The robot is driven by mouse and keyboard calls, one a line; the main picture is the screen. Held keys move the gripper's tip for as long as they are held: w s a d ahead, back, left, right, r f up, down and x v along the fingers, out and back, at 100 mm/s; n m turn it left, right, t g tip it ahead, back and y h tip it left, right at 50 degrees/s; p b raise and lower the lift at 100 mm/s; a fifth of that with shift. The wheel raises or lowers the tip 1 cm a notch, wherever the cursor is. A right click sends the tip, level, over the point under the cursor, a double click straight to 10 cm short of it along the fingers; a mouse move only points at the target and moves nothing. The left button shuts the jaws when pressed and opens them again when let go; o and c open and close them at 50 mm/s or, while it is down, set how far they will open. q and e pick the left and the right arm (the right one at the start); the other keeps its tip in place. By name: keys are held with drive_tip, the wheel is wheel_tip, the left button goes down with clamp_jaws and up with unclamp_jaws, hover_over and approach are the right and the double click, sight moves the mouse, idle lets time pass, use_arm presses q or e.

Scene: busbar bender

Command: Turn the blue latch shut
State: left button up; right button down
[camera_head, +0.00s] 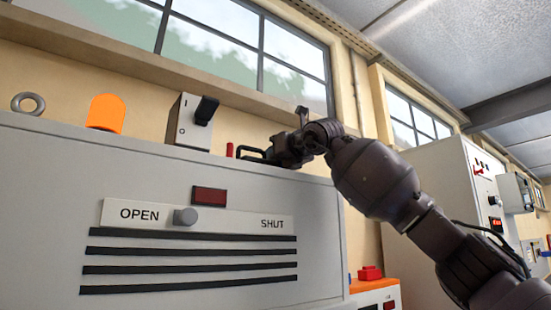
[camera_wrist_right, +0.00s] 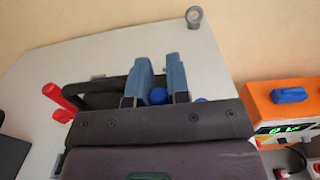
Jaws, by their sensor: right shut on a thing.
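My right gripper (camera_wrist_right: 158,76) shows in the right wrist view with its two slate-blue fingers close on either side of a small blue part (camera_wrist_right: 158,96), which I take to be the blue latch. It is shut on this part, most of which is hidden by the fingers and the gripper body. Another bit of blue (camera_wrist_right: 201,100) shows just right of the fingers. In the head view the right gripper (camera_head: 284,152) is at the top edge of the grey machine (camera_head: 180,290); the latch cannot be made out there. My left gripper is not in view.
The machine's front has an OPEN/SHUT strip with a grey knob (camera_head: 186,216) beside OPEN, below a dark red panel (camera_head: 209,197). A red pin (camera_wrist_right: 62,100) and black handle (camera_wrist_right: 95,92) stand left of the gripper. An orange box (camera_wrist_right: 285,107) is at right.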

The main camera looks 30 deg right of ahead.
drive_tip(key=c, duration=1.2)
unclamp_jaws()
drive_tip(key=shift+o, duration=0.5)
drive_tip(key=shift+d, duration=0.1)
drive_tip(key=shift+s+f, duration=0.1)
